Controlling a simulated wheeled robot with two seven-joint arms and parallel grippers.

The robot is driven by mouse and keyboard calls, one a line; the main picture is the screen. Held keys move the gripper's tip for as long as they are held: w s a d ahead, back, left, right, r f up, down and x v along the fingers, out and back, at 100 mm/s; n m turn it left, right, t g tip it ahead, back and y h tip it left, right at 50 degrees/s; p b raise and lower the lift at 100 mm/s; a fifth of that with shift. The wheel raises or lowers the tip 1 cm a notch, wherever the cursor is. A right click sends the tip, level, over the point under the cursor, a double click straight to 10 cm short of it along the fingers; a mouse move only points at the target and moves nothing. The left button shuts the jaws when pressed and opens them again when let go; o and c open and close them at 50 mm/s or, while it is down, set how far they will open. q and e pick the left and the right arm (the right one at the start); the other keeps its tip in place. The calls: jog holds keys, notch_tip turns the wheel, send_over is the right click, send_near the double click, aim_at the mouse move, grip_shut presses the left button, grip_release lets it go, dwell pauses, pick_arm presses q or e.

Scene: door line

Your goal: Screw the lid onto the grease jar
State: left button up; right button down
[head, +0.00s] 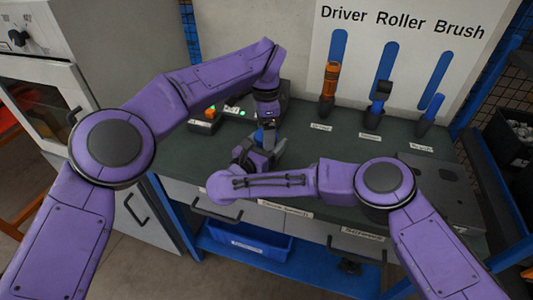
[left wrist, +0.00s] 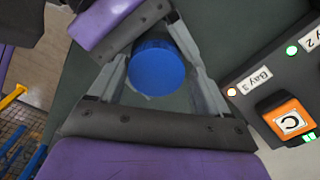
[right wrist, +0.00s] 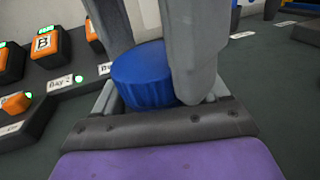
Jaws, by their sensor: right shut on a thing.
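The blue lid (head: 270,133) is over the dark green bench top, between my two grippers. In the left wrist view the lid (left wrist: 157,65) sits between the spread fingers of my left gripper (left wrist: 155,60), which comes down from above and looks open around it. In the right wrist view the lid (right wrist: 143,75) has a ribbed side and lies between the fingers of my right gripper (right wrist: 160,95). The right gripper is shut low down, under the lid, where the grease jar is hidden. I cannot tell how far the lid sits on the jar.
A button box (head: 205,122) with orange buttons and green lights stands left of the grippers. Behind, a panel marked Driver Roller Brush (head: 400,40) has an orange-handled driver (head: 331,80) in a holder. A grey plate (head: 450,195) lies at right. The bench middle is partly clear.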

pick_arm(q)
jog(key=shift+s+d, duration=0.2)
jog(key=shift+s, duration=0.05)
jog(key=shift+r, duration=2.3)
jog(key=shift+w, duration=0.1)
jog(key=shift+a, duration=0.1)
jog(key=shift+c, duration=0.4)
jog(key=shift+r, duration=0.2)
notch_tip(320, 180, up, 3)
jog(key=n, duration=0.3)
